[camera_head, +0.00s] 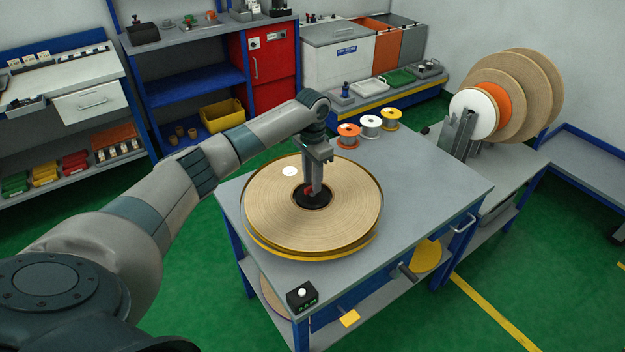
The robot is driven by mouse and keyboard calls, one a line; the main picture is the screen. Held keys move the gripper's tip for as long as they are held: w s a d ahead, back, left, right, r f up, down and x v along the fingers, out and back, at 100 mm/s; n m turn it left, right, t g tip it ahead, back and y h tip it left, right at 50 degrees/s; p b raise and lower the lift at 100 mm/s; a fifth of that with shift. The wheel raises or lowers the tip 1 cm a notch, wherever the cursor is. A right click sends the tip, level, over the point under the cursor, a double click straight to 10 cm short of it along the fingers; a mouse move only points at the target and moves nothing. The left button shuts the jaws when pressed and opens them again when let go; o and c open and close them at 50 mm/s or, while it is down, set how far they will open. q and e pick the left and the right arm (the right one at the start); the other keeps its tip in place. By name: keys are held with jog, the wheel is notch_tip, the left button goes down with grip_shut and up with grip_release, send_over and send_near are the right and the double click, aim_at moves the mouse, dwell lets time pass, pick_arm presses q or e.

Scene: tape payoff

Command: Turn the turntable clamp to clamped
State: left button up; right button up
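The turntable (256,247) with a yellow rim stands on the grey worktable and carries a large flat tape roll (347,215). The clamp (300,201) is at the dark hub in the roll's centre; a bit of red shows there beside the fingers. My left gripper (316,192) points down at the hub from above, its fingers over the clamp and partly hiding it. The fingers look close together, but whether they grip the clamp is too small to tell. The clamp's setting cannot be read. My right gripper is not in view.
Several small spools, including an orange one (348,136), stand at the table's back edge. A small black box with a white button (302,296) is at the front corner. Large reels (520,95) stand on a rack at right. The table's right side is clear.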

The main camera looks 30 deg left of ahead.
pick_arm(q)
jog(key=shift+f, duration=0.55)
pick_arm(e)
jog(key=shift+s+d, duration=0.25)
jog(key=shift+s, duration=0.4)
pick_arm(q)
jog(key=shift+c, duration=0.7)
jog(key=c, duration=0.5)
grip_shut()
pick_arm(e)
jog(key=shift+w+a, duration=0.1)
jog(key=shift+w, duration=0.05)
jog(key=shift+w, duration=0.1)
